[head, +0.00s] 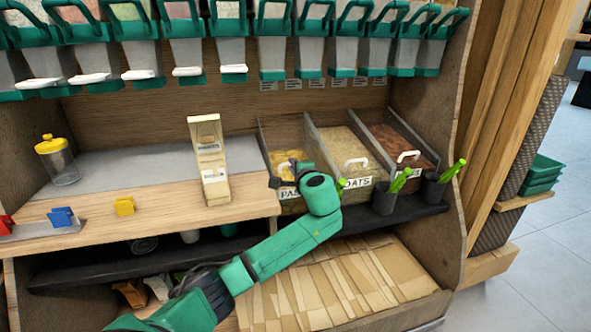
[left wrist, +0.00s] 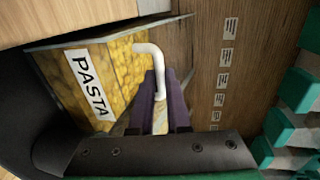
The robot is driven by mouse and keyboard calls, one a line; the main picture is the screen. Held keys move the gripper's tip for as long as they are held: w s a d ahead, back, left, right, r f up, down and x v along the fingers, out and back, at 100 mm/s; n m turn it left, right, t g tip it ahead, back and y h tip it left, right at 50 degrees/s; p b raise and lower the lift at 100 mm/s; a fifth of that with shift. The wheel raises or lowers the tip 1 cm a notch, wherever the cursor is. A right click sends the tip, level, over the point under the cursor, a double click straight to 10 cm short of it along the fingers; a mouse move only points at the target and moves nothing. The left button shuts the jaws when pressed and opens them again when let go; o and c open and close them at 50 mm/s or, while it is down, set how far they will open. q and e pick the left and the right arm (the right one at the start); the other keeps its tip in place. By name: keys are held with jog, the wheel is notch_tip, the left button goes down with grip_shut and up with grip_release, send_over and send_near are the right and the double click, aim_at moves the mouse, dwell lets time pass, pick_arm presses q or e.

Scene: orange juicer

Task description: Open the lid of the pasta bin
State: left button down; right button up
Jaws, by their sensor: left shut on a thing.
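The pasta bin (head: 286,137) is the leftmost of three bins on the shelf, with yellow pasta showing in it. Its PASTA label (left wrist: 90,84) is readable in the left wrist view and partly covered by my arm in the head view. A white handle (left wrist: 154,58) stands at the lid. My left gripper (left wrist: 160,100) is at this handle, its purple fingers on either side and shut on it. In the head view my left gripper (head: 284,176) is at the bin's front, mostly hidden behind its own wrist. Whether the lid is raised is hard to tell. My right gripper is out of view.
An oats bin (head: 343,140) and a third bin (head: 402,137) stand just right. Dark cups with green handles (head: 385,200) sit in front of them. A wooden dispenser (head: 208,160) stands left of the pasta bin. Green-handled dispensers (head: 275,50) hang above.

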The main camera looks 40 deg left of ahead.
aim_at(286, 158)
pick_arm(q)
jog(key=w+a, duration=0.1)
jog(key=w+a+r+p, duration=0.1)
jog(key=a+r, duration=0.1)
jog(key=a, duration=0.1)
jog(key=shift+w+p, duration=0.3)
jog(key=shift+w, duration=0.1)
jog(key=a, duration=0.1)
jog(key=w+a, duration=0.2)
jog(key=shift+r, duration=0.25)
jog(key=shift+w+a+r, duration=0.1)
jog(key=shift+w+a, duration=0.2)
jog(key=shift+a, duration=0.05)
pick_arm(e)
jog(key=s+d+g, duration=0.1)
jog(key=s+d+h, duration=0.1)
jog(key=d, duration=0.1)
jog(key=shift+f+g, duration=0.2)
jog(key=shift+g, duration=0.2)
pick_arm(q)
jog(key=c, duration=0.9)
grip_release()
